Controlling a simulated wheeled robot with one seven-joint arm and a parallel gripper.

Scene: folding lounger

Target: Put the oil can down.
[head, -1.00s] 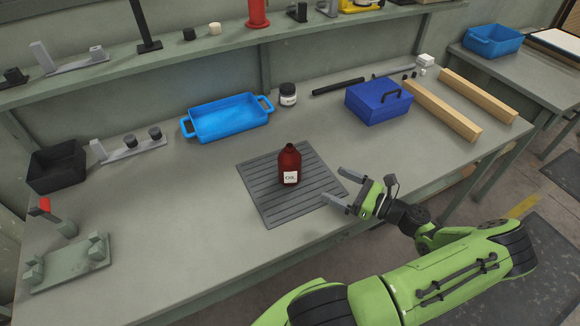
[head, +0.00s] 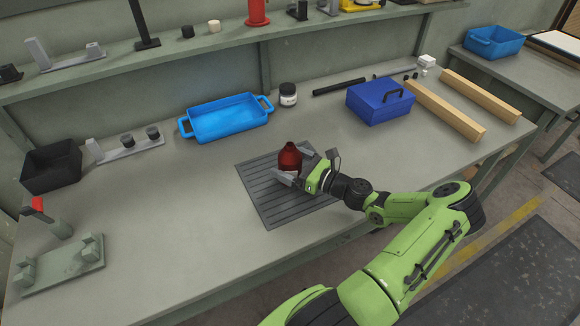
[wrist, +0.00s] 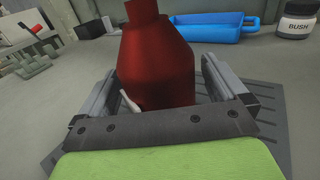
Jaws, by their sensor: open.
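The oil can (head: 290,157) is a dark red bottle standing upright on a grey ribbed mat (head: 268,197) on the workbench. My gripper (head: 291,166) is at the can, with one finger on each side of it, and hides its lower part. In the wrist view the can (wrist: 157,62) stands between the two open fingers, with a gap showing on each side. Only a sliver of its white label shows there.
A blue tray (head: 227,120) and a dark jar (head: 288,94) stand behind the mat. A blue toolbox (head: 380,104) and wooden bars (head: 444,110) lie to the right.

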